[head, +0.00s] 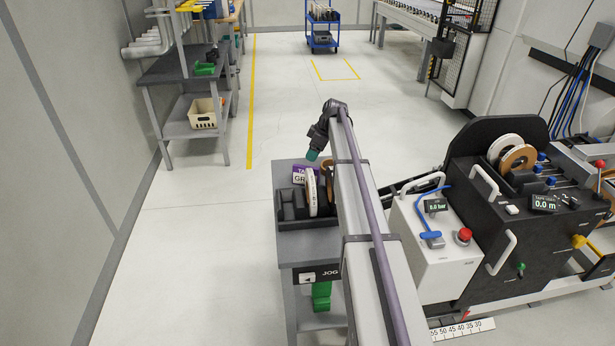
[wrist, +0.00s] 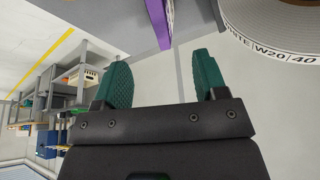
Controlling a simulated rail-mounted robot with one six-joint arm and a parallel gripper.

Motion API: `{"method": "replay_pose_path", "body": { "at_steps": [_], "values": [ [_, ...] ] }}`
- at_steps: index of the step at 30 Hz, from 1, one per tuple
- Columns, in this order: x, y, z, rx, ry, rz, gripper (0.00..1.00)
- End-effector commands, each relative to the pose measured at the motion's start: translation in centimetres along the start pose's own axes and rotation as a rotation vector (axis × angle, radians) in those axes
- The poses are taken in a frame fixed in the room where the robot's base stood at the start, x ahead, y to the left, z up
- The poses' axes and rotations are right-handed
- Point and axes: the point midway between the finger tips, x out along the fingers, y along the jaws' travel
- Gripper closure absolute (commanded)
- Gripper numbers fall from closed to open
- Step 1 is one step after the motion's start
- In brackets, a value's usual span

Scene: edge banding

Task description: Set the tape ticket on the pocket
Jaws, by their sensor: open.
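The tape ticket appears to be the purple card with white lettering (head: 299,175), standing upright at the back of the small grey stand. The wrist view shows a purple card edge (wrist: 158,22) just beyond and between the fingertips. My gripper (head: 312,155) is above and close to the card in the head view. In the wrist view my gripper (wrist: 163,68) has its two teal fingers spread apart with nothing between them. I cannot make out which part is the pocket.
A white tape roll (head: 311,192) stands in a dark rack (head: 287,212) beside the card; it is close on the right in the wrist view (wrist: 275,30). A brown roll (head: 327,177) is partly hidden by my arm. The edge-banding machine (head: 500,215) stands right. Floor left is clear.

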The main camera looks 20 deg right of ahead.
Motion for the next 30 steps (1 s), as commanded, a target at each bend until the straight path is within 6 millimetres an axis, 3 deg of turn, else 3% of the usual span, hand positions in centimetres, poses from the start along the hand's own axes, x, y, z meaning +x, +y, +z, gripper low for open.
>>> {"method": "replay_pose_path", "body": {
  "at_steps": [9, 15, 22, 30],
  "values": [
    [5.7, 0.0, 0.3, 0.0, 0.0, 0.0, 0.34],
    [6.0, 0.0, 0.1, 0.001, 0.0, 0.0, 0.34],
    [10.5, -0.1, 0.7, -0.001, 0.0, 0.0, 0.34],
    [10.6, -0.1, 0.3, 0.001, 0.0, 0.0, 0.34]
  ]
}}
